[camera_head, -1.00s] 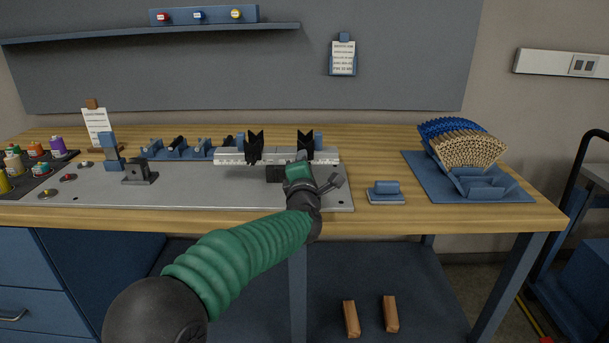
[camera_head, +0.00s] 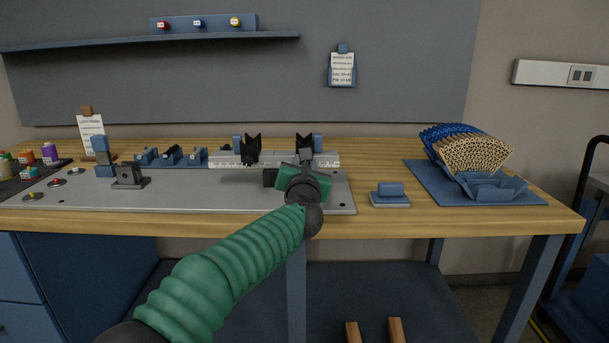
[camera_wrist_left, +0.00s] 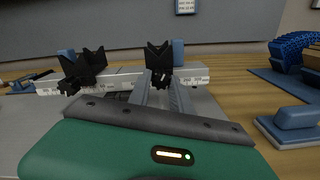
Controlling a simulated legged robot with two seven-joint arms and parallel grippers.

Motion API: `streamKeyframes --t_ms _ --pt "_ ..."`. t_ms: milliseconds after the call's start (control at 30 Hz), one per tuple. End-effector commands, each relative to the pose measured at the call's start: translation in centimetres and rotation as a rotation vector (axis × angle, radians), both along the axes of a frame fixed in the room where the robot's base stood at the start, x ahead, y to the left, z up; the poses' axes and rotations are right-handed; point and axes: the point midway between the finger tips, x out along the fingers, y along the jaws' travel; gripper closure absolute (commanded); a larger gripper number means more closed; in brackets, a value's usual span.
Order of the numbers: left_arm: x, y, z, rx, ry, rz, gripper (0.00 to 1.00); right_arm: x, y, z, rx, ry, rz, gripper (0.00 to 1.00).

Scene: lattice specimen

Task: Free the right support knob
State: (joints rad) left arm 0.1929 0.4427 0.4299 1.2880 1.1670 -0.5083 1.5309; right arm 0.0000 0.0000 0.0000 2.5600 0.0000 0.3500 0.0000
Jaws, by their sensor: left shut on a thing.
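The right support (camera_head: 304,141) is a black V-shaped block on a pale, graduated rail (camera_head: 228,160). It also shows in the left wrist view (camera_wrist_left: 158,58). My left gripper (camera_head: 306,156) reaches the front of this support from below. In the left wrist view its two grey fingers (camera_wrist_left: 163,86) meet just under the V, shut on the small dark right support knob (camera_wrist_left: 162,79), which they mostly hide. The left support (camera_head: 252,148), a matching V block, stands apart on the rail, with its own dark knob (camera_wrist_left: 68,87). My right gripper is not in view.
The rail sits over a grey plate (camera_head: 210,194) on the wooden bench. A blue block on a pad (camera_head: 390,190) lies to the right. Farther right, lattice pieces (camera_head: 473,155) stand on a blue mat (camera_head: 425,180). Small paint bottles (camera_head: 49,153) are at far left.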

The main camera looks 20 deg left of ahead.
Motion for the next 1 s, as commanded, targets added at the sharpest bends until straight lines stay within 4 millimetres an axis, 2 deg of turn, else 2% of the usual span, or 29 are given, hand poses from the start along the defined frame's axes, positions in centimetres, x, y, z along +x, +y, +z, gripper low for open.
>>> streamKeyframes --t_ms 33,100,500,1000 --pt "0.1 0.1 -0.7 -0.042 -0.008 0.001 1.0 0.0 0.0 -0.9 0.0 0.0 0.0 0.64" --pt "0.1 0.1 -0.7 -0.104 -0.026 0.001 1.0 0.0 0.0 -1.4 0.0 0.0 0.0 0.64" --pt "0.1 0.0 -0.4 -0.384 -0.105 0.002 1.0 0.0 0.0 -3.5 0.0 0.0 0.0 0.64" --pt "0.1 0.0 -0.2 -0.49 -0.134 0.002 1.0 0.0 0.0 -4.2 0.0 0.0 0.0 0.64"
